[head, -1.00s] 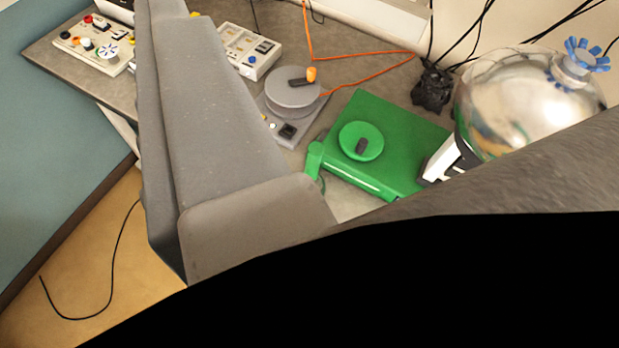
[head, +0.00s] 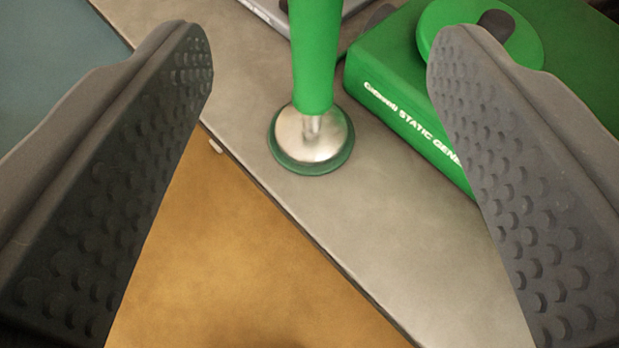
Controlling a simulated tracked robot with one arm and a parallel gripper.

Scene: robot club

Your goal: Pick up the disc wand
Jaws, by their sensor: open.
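The disc wand (head: 317,60) has a green handle and a shiny metal disc with a green rim at its lower end. It shows at the top middle of the head view, over the grey bench top near its front edge. Its upper end is cut off by the picture. My gripper (head: 320,60) is open, with one dark studded finger on the left and one on the right. The wand lies between the fingers in the picture, with clear gaps on both sides. Neither finger visibly touches it.
A green static generator box (head: 400,95) with a round green knob (head: 525,45) stands at the right, partly behind the right finger. A grey device (head: 350,8) is at the top. The bench top (head: 400,235) is bare in front. Below its edge is the tan floor (head: 240,270).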

